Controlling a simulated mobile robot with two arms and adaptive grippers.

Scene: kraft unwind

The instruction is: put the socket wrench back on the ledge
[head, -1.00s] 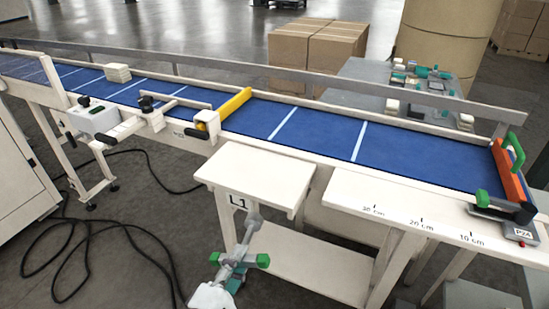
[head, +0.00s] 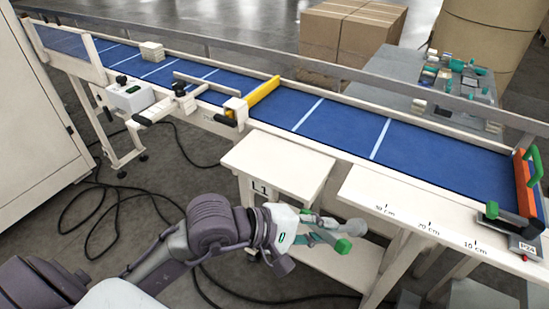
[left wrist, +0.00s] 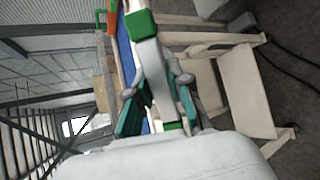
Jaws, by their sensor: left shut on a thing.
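My left gripper (head: 322,232) is shut on a grey tool with green ends (head: 343,246), which I take as the socket wrench. It is held in the air to the right of the label L1, in front of the white ledge (head: 278,165) and lower in the picture than its top. The ledge top is bare. In the left wrist view, the teal fingers (left wrist: 158,88) close on both sides of the wrench's grey bar (left wrist: 152,58). The fingers partly hide the wrench. My right gripper is out of view.
Behind the ledge runs a blue conveyor (head: 350,125) with a yellow bar (head: 263,95). To the right is a white table edge with centimetre marks (head: 400,205) and an orange plate (head: 523,185). A lower white shelf (head: 345,265) sits below. Black cables lie on the floor.

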